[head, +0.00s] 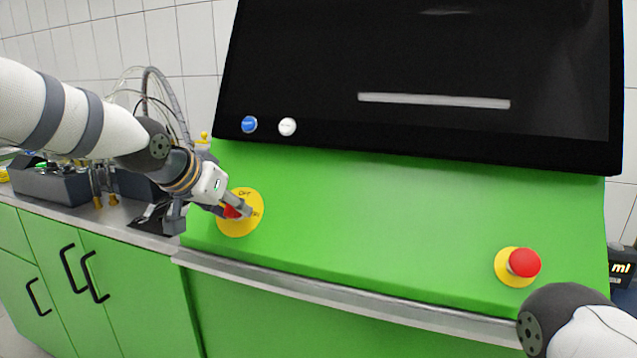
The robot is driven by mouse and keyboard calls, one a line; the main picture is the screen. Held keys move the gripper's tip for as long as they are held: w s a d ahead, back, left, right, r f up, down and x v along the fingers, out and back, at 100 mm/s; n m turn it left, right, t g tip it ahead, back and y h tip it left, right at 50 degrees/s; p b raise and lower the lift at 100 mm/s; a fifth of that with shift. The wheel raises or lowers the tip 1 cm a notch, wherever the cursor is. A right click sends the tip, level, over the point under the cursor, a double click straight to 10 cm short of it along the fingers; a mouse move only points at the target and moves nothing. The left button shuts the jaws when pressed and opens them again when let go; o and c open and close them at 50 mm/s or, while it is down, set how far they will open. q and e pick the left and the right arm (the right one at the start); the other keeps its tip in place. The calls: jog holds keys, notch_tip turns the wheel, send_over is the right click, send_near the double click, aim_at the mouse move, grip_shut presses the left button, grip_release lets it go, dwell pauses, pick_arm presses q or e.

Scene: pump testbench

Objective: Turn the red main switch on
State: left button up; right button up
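The red main switch (231,212) sits on a round yellow plate (240,226) at the left of the green sloped panel. The plate carries dark lettering, "OFF" at its top and another mark at its right. My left gripper (240,209) is at the switch, with its fingers over the red knob and hiding much of it. I cannot tell whether the fingers are closed on the knob or only beside it. The knob's exact angle is hidden. My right gripper is out of view; only part of my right arm shows at the lower right.
A red mushroom button (525,262) on a yellow base stands at the panel's right. A large black screen (430,70) rises behind, with a blue button (249,124) and a white button (287,127). Equipment on a metal counter (125,218) stands at the left. The panel's middle is clear.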

pick_arm(q)
jog(key=shift+c, duration=0.2)
jog(key=shift+r+m, duration=0.15)
jog(key=shift+m, duration=1.55)
jog(key=o, duration=1.3)
jog(key=shift+f, duration=0.2)
jog(key=shift+o, duration=0.2)
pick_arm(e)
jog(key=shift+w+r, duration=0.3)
pick_arm(q)
jog(key=shift+r+p, duration=0.15)
jog(key=shift+p, duration=0.15)
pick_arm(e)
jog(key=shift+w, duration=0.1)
pick_arm(q)
jog(key=p+v, duration=0.1)
jog(key=v, duration=0.4)
jog(key=shift+s+a+r, duration=0.15)
jog(key=shift+s+r, duration=0.05)
jog(key=shift+s, duration=0.15)
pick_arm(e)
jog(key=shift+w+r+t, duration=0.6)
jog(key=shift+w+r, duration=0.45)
